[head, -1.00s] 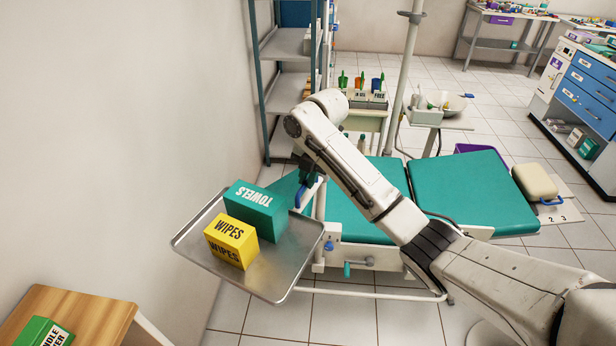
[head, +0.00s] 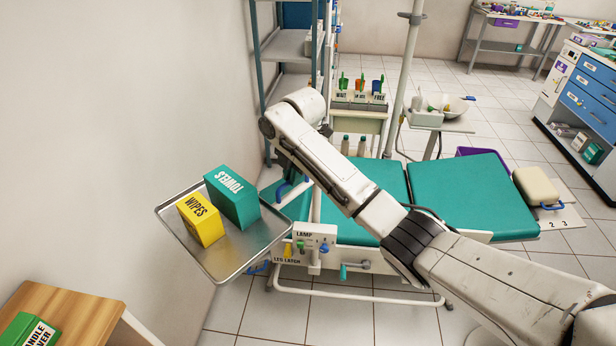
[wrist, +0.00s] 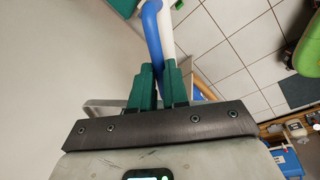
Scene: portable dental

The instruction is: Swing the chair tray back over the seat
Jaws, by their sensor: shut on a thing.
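The metal chair tray (head: 250,246) hangs out at the left of the chair, near the wall, clear of the seat. A green TOWELS box (head: 232,200) and a yellow WIPES box (head: 200,221) stand on it. My gripper (wrist: 158,85) has its green fingers shut on a blue handle (wrist: 152,32), seen in the wrist view. In the head view my arm hides most of the gripper beside the tray. The teal chair seat (head: 345,228) and the adjoining teal pad (head: 460,190) lie to the right, partly behind my arm.
A chair panel (head: 303,243) with LAMP and LEG LATCH labels is right of the tray. A metal shelf (head: 290,47) stands behind. A wooden table (head: 75,305) is at lower left. The wall borders the tray's left. Tiled floor is clear in front of the chair.

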